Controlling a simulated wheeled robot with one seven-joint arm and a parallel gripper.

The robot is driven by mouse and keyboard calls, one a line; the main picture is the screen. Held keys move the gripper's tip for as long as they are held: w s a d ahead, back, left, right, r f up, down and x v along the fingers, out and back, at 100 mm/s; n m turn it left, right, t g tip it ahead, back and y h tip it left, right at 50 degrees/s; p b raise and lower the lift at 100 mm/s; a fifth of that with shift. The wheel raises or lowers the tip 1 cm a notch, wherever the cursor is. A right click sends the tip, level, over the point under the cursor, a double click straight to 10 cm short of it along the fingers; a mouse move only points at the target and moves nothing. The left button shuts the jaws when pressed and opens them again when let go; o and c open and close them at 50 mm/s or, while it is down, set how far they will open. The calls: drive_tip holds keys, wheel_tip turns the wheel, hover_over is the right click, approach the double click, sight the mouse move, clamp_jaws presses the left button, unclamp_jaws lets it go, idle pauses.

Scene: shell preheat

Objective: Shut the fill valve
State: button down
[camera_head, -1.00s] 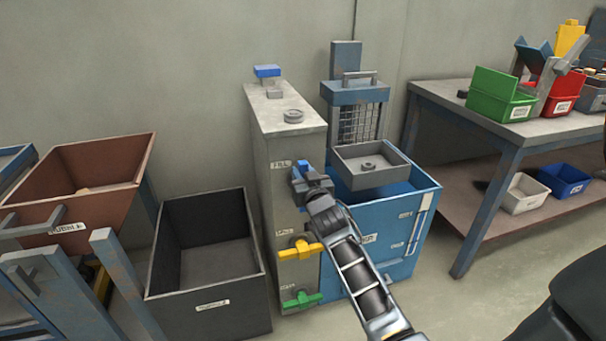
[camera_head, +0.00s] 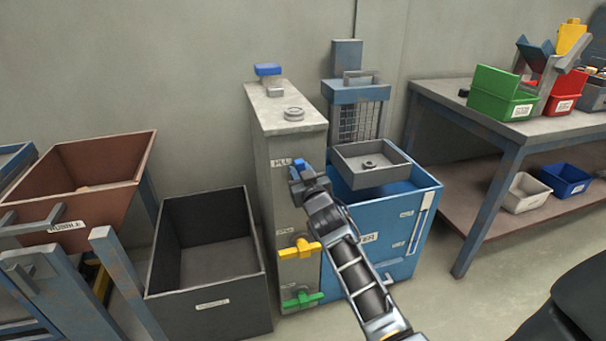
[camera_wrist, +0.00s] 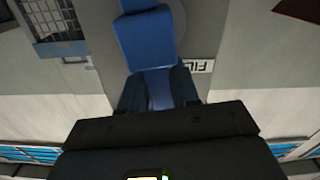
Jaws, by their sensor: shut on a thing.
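The fill valve has a blue handle (camera_wrist: 147,42), which stands out in front of the grey cabinet (camera_head: 265,190) beside the FILL label (camera_head: 281,163). In the head view only small blue parts of it (camera_head: 295,170) show past my gripper (camera_head: 305,182). In the wrist view the two dark fingers of my gripper (camera_wrist: 158,90) are closed on the near part of the blue handle. The far part of the handle sticks out beyond the fingertips, against a round grey plate. The handle's exact angle is hard to tell in the head view.
Below on the same cabinet are a yellow valve handle (camera_head: 299,249) and a green one (camera_head: 301,299). A dark open bin (camera_head: 207,298) stands close on the left. A blue tank (camera_head: 385,225) with a grey tray (camera_head: 350,160) stands close on the right.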

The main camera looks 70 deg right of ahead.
drive_tip(key=n, duration=0.2)
drive_tip(key=w+a+f+n+b, duration=0.1)
drive_tip(key=n, duration=0.2)
drive_tip(key=w+a+n+b, duration=0.1)
drive_tip(key=n, duration=0.2)
drive_tip(key=shift+w+f, duration=0.15)
drive_tip(key=shift+f, duration=0.25)
drive_tip(key=n, duration=0.1)
drive_tip(key=f+n, duration=0.1)
drive_tip(key=n, duration=0.2)
drive_tip(key=shift+w+a+f+n+b, duration=0.25)
drive_tip(key=shift+w+n+b, duration=0.05)
drive_tip(key=shift+b, duration=0.05)
drive_tip(key=shift+f+n, duration=0.35)
drive_tip(key=shift+n, duration=0.55)
drive_tip(key=shift+f+n, duration=0.35)
drive_tip(key=shift+n, duration=0.55)
drive_tip(key=shift+f, duration=0.1)
drive_tip(key=c, duration=0.9)
unclamp_jaws()
drive_tip(key=shift+b+v, duration=0.65)
drive_tip(key=shift+v, duration=3.3)
